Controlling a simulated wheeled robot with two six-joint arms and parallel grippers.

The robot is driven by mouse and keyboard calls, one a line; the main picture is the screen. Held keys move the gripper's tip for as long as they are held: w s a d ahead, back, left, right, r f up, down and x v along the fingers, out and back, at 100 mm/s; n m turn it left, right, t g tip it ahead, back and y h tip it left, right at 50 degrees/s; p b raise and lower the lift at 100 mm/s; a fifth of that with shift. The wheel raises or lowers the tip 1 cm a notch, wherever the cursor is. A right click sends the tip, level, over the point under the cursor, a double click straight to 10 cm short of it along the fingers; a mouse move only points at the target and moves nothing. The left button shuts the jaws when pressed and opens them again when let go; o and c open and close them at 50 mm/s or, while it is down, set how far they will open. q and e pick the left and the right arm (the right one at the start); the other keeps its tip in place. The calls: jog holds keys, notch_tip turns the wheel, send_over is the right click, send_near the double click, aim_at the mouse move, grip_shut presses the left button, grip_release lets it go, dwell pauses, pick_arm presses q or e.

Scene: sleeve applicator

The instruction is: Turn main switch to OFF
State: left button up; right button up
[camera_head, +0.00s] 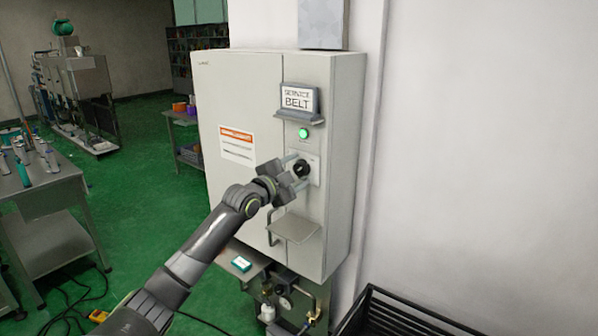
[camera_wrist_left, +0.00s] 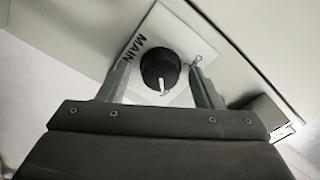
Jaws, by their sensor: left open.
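The main switch is a round black knob (camera_head: 302,169) on a light square plate, on the front of a grey cabinet (camera_head: 230,92). In the left wrist view the knob (camera_wrist_left: 160,72) has a white pointer mark, and its plate (camera_wrist_left: 166,30) reads "MAIN". My left gripper (camera_head: 293,165) is open at the knob. In the wrist view its two fingers stand on either side of the knob, with gaps visible between fingers and knob. My right gripper is not in view.
A small shelf (camera_head: 293,228) juts out below the switch. A black rack (camera_head: 400,318) stands at lower right. A workbench (camera_head: 45,190) is at left.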

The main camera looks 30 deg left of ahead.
pick_arm(q)
jog(key=shift+s+r, duration=0.1)
jog(key=c, duration=1)
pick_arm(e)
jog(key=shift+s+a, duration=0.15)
